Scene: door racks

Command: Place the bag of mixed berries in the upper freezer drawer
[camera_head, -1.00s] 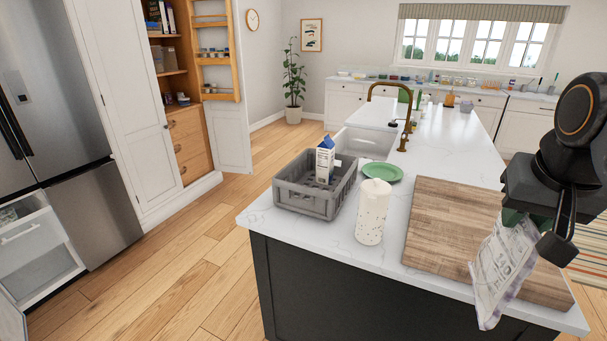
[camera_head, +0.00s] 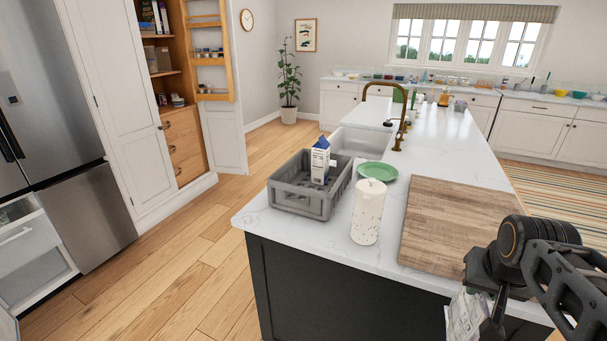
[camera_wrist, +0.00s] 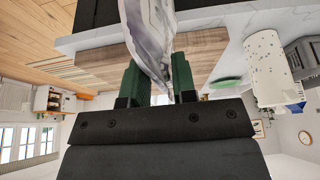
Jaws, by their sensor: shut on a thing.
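My gripper (camera_wrist: 160,82) is shut on the bag of mixed berries (camera_wrist: 150,30), a pale see-through bag between its green pads in the wrist view. In the head view the bag (camera_head: 465,318) hangs at the bottom right, partly hidden by my gripper (camera_head: 487,318) and cut off by the frame edge. It is by the near edge of the island. The freezer (camera_head: 85,215) stands at the far left below the steel fridge. An upper freezer drawer (camera_head: 18,240), white and clear, shows there in the open compartment; the contents are hard to make out.
The island counter (camera_head: 300,235) holds a grey crate (camera_head: 290,197) with a milk carton (camera_head: 320,160), a white paper roll (camera_head: 368,212), a green plate (camera_head: 378,171) and a wooden board (camera_head: 450,215). The wooden floor (camera_head: 165,265) between fridge and island is clear.

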